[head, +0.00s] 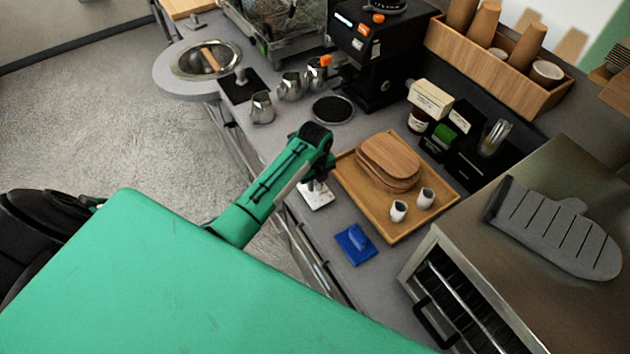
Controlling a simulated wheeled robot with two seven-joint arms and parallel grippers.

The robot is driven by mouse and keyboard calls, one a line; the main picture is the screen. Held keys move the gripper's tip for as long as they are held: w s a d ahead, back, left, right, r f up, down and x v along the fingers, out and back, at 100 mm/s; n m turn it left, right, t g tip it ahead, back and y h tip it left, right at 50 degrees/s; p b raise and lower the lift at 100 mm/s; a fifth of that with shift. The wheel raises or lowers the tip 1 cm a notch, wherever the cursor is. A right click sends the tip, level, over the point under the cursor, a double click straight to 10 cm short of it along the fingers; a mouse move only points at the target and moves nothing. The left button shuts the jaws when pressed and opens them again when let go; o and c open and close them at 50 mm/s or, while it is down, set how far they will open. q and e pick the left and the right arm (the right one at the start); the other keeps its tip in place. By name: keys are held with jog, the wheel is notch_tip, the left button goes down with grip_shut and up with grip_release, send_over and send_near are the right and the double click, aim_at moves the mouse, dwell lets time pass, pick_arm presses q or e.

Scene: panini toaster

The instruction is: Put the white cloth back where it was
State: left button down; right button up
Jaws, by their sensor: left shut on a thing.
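The white cloth (317,199) is a small white piece over the front part of the grey counter, just left of the wooden tray and beyond the folded blue cloth (356,244). My left gripper (315,186) points down onto the white cloth and is shut on it. The wrist above hides part of the gripper and cloth. I cannot tell whether the cloth touches the counter. My right gripper is not in view.
A wooden tray (443,205) holds stacked wooden boards (388,160) and two small white cups. The metal toaster oven (560,180) stands at right with a grey mitt (555,232) on top. Metal jugs (262,107) stand beyond. Bare counter (385,262) surrounds the blue cloth.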

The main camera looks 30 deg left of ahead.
aim_at(315, 181)
pick_arm(q)
jog(key=shift+f, duration=0.4)
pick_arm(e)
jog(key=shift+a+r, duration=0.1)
pick_arm(q)
jog(key=shift+f, duration=0.1)
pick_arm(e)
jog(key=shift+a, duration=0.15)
pick_arm(q)
jog(key=c, duration=1.3)
grip_release()
notch_tip(315, 181, up, 11)
jog(key=b, duration=0.4)
jog(key=shift+r, duration=0.65)
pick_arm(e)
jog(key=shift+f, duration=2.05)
